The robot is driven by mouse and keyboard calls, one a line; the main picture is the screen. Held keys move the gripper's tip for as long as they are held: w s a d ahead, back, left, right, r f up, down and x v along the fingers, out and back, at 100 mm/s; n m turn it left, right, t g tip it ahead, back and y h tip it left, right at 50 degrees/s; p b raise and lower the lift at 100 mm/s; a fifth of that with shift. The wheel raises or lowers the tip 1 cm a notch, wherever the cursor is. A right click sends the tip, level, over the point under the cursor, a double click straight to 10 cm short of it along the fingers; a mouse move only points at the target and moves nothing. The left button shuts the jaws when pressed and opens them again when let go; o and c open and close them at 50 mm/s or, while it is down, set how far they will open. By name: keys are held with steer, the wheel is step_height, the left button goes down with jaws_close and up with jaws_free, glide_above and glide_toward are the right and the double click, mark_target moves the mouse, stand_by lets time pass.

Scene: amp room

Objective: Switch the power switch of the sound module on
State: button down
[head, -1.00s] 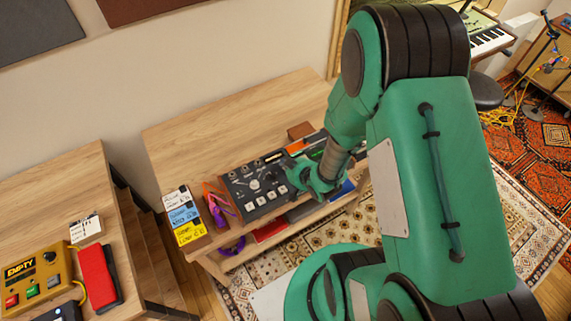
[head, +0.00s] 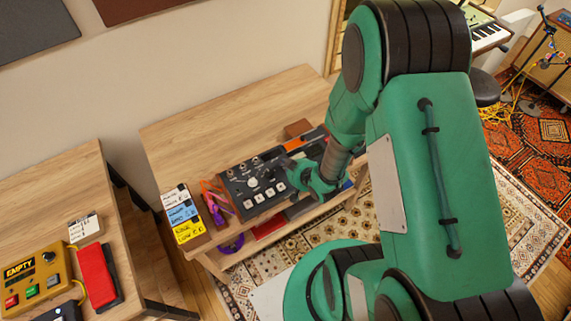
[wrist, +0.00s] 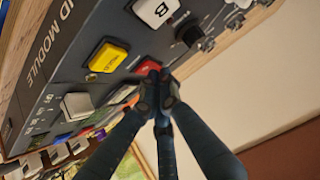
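In the wrist view the sound module (wrist: 70,55) is a dark grey box, its edge lettering partly cut off. Its face shows a yellow button (wrist: 106,57), a white button marked B (wrist: 157,10), a grey button (wrist: 77,105) and a black knob (wrist: 189,36). My gripper (wrist: 157,90) has its fingertips together, right by a small red control (wrist: 148,68); whether they touch it I cannot tell. The tips partly cover that area. In the head view my gripper (head: 288,168) is over the right part of a dark panel with white buttons (head: 252,197), which appears to be the module.
A wooden desk (head: 220,115) bears the panel. Left of it are purple-and-orange items (head: 215,205) and stacked labelled boxes (head: 182,215). Another table at left holds a yellow EMPTY box (head: 35,275) and a red block (head: 97,275). The desk's back left is clear.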

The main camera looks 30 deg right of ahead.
steer(key=shift+s+r+p, duration=0.15)
steer(key=shift+r+p, duration=0.7)
steer(key=shift+r, duration=0.3)
steer(key=shift+s+r+p, duration=0.1)
steer(key=shift+r+p, duration=0.6)
steer(key=shift+r, duration=0.25)
steer(key=p+v, duration=0.2)
steer(key=v, duration=0.8)
steer(key=shift+f, duration=0.2)
steer(key=shift+d, duration=0.1)
